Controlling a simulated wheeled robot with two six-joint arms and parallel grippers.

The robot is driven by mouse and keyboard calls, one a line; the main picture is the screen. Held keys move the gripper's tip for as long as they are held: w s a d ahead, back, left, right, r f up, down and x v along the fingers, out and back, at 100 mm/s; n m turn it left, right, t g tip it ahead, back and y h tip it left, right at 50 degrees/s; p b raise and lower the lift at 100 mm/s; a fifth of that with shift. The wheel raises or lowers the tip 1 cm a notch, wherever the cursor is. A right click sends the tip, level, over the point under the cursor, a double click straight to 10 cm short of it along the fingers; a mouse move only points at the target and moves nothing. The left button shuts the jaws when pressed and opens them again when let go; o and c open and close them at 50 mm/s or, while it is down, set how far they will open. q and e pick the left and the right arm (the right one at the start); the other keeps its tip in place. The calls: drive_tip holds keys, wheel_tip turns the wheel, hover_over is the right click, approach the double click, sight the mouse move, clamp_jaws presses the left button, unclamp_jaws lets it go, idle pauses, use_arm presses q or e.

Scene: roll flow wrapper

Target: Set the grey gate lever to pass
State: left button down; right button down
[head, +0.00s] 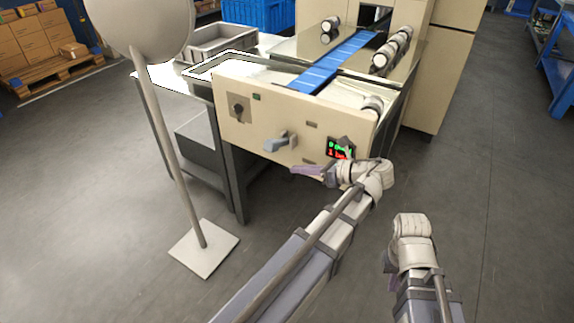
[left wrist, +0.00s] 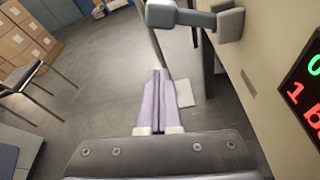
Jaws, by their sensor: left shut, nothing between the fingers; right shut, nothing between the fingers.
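The grey gate lever (head: 276,143) sticks out from the cream front panel of the machine, its blue-grey handle pointing left and slightly down. In the left wrist view the lever (left wrist: 178,15) crosses the top, with its hub (left wrist: 230,22) at the panel. My left gripper (head: 306,171) is shut and empty, below and right of the lever in the head view and apart from it. Its closed lilac fingers also show in the left wrist view (left wrist: 158,95).
A display (head: 341,149) with green and red text sits on the panel, right of the lever. A dark rotary knob (head: 238,108) is at the panel's upper left. A blue conveyor (head: 335,62) runs behind. A pole on a square base (head: 204,249) stands at left.

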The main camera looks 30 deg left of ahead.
use_arm(q)
drive_tip(key=shift+v, duration=0.85)
drive_tip(key=shift+f, duration=0.1)
drive_tip(key=s+d+f+n+h, duration=0.6)
drive_tip(key=s+d+f+n, duration=0.1)
drive_tip(key=d+n, duration=0.15)
drive_tip(key=s+d+f+n+h, duration=0.6)
drive_tip(key=d+f+n+h, duration=0.15)
drive_tip(key=d, duration=0.25)
wheel_tip(320, 180, up, 31)
drive_tip(key=n+p, duration=0.1)
drive_tip(key=p, duration=3)
drive_tip(key=shift+s+d+r, duration=0.15)
drive_tip(key=shift+s+d, duration=0.05)
drive_tip(key=shift+d, duration=0.1)
drive_tip(key=shift+y, duration=0.25)
